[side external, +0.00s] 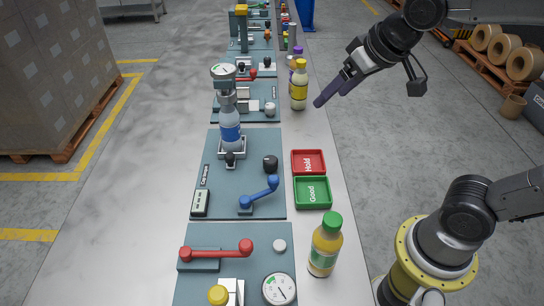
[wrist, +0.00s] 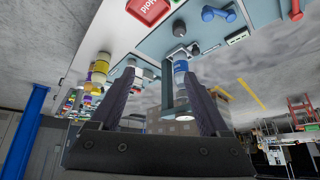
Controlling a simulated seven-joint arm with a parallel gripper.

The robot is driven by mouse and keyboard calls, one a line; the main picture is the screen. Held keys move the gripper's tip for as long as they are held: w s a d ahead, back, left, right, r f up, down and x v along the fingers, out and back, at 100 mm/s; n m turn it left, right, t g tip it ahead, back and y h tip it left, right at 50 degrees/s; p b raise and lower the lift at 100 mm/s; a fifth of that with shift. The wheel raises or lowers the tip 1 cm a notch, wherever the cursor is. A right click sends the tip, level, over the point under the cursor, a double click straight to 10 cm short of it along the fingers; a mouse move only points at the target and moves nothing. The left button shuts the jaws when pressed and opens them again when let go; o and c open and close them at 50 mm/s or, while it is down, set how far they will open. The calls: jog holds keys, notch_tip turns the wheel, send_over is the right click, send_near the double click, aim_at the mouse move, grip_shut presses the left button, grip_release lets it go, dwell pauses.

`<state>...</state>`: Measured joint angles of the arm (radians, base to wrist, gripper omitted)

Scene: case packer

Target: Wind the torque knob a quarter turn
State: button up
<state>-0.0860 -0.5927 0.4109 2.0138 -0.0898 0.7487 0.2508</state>
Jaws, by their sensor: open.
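A round black knob (side external: 270,164) stands on the middle blue-grey panel (side external: 213,180), right of the bottle stand; it also shows in the wrist view (wrist: 179,28). A smaller black knob (side external: 230,159) sits at the front of that stand. I cannot read a label that tells which is the torque knob. My gripper (side external: 331,94) is open and empty, high to the right of the bench, well apart from both knobs. In the wrist view its two dark fingers (wrist: 160,73) are spread, with the bottle stand beyond them.
A bottle (side external: 229,126) stands in the fixture under a round dial (side external: 223,71). A blue lever (side external: 262,193), red tray (side external: 308,162) and green tray (side external: 313,193) are near the knob. Bottles (side external: 299,88) (side external: 325,246) stand along the right edge. A red lever (side external: 217,251) is on the front panel.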

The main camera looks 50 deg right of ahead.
jog(key=w+a+f, duration=0.3)
jog(key=w+f, duration=0.1)
jog(key=w, duration=0.2)
jog(key=n+g, duration=0.1)
jog(key=g, duration=0.1)
send_near(271, 159)
jog(key=x, duration=0.9)
jog(key=shift+r, duration=0.1)
grip_shut()
